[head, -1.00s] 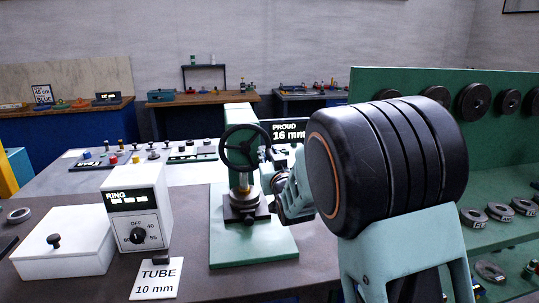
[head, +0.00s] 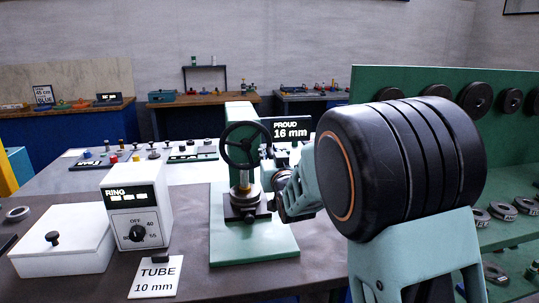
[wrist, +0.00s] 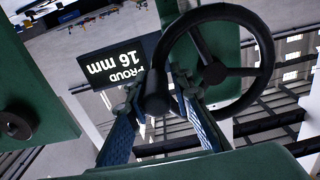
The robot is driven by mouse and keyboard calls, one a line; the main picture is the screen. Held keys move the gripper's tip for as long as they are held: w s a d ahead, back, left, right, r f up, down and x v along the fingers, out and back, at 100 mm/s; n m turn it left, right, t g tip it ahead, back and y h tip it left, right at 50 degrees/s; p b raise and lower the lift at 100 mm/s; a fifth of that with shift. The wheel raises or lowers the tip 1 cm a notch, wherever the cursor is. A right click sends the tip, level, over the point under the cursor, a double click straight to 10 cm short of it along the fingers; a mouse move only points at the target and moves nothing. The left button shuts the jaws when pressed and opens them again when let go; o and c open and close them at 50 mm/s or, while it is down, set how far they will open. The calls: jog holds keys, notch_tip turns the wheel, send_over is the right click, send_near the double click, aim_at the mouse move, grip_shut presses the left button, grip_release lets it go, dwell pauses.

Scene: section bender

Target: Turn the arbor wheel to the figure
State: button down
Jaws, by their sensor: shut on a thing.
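The arbor wheel (head: 245,163) is a black spoked handwheel on the green press (head: 237,112). In the wrist view the wheel (wrist: 258,28) fills the upper middle, with its dark crank handle (wrist: 156,92) between my fingertips. My gripper (wrist: 160,98) is shut on this handle. In the head view my arm hides most of the gripper, just right of the wheel. The black readout (head: 291,132) behind the press reads "PROUD 16 mm"; in the wrist view it shows upside down (wrist: 112,64). A white card (head: 155,282) reads "TUBE 10 mm".
A white RING control box (head: 137,207) with a dial and a white lidded box (head: 62,245) stand left of the press. A green rack (head: 400,82) with black discs and grey rings stands at right. Small parts lie behind on the bench.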

jog(key=f+m+b, duration=0.1)
jog(key=m+b, duration=0.1)
jog(key=b, duration=0.1)
jog(key=f+m+b, duration=0.2)
jog(key=b, duration=0.2)
jog(key=a+f+m+b, duration=0.1)
jog(key=m+b, duration=0.1)
jog(key=b, duration=0.2)
jog(key=shift+s+a+f, duration=0.1)
jog(key=shift+s+f, duration=0.1)
jog(key=shift+f, duration=0.05)
jog(key=shift+a, duration=0.15)
jog(key=c, duration=1.8)
grip_release()
jog(key=shift+r, duration=0.2)
jog(key=shift+s+r, duration=0.1)
jog(key=shift+r, duration=0.05)
jog(key=v, duration=0.7)
jog(key=shift+s, duration=0.2)
